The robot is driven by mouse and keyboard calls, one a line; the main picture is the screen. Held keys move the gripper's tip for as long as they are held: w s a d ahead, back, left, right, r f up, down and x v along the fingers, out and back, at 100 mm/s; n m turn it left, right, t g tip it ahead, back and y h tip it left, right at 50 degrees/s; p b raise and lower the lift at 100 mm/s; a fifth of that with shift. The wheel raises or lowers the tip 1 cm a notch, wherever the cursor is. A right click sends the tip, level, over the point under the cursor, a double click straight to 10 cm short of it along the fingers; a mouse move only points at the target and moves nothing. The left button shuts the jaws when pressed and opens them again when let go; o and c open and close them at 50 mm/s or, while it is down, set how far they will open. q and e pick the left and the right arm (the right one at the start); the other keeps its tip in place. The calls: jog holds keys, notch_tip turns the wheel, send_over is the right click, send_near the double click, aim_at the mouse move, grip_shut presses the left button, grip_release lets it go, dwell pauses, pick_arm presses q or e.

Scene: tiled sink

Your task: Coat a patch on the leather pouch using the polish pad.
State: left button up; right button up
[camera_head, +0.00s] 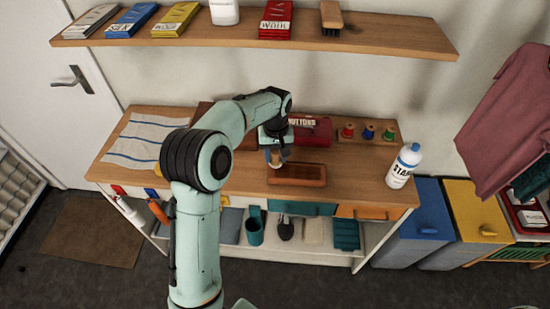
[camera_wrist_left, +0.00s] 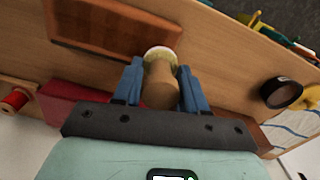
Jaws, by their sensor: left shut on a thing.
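The brown leather pouch (camera_head: 297,174) lies flat near the front of the wooden worktop (camera_head: 353,184). In the left wrist view the pouch (camera_wrist_left: 125,25) is at the upper left. My left gripper (camera_head: 273,152) points down just left of the pouch. In its wrist view the blue fingers (camera_wrist_left: 158,88) are closed on the sides of the polish pad (camera_wrist_left: 160,82), a tan handle with a pale round end. The pad is beside the pouch's near end in that view; I cannot tell whether they touch. My right gripper is out of view.
A dark round tin (camera_wrist_left: 281,92) stands on the worktop. A red buttons box (camera_head: 310,131) and several thread spools (camera_head: 368,132) stand behind the pouch. A white bottle (camera_head: 404,166) stands at the right end. A striped cloth (camera_head: 148,139) lies at the left.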

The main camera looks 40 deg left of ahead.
pick_arm(q)
jog(key=r, duration=0.1)
jog(key=r+p, duration=0.1)
jog(key=shift+a+r, duration=0.25)
jog(key=shift+r, duration=0.05)
jog(key=shift+s+r, duration=0.2)
jog(key=shift+r, duration=0.05)
jog(key=shift+w+d+r, duration=0.15)
jog(key=shift+r, duration=0.5)
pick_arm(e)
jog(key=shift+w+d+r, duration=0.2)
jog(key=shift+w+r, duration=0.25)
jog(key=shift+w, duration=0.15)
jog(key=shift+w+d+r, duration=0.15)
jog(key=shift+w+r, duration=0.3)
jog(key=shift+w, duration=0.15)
pick_arm(q)
jog(key=shift+r, duration=0.1)
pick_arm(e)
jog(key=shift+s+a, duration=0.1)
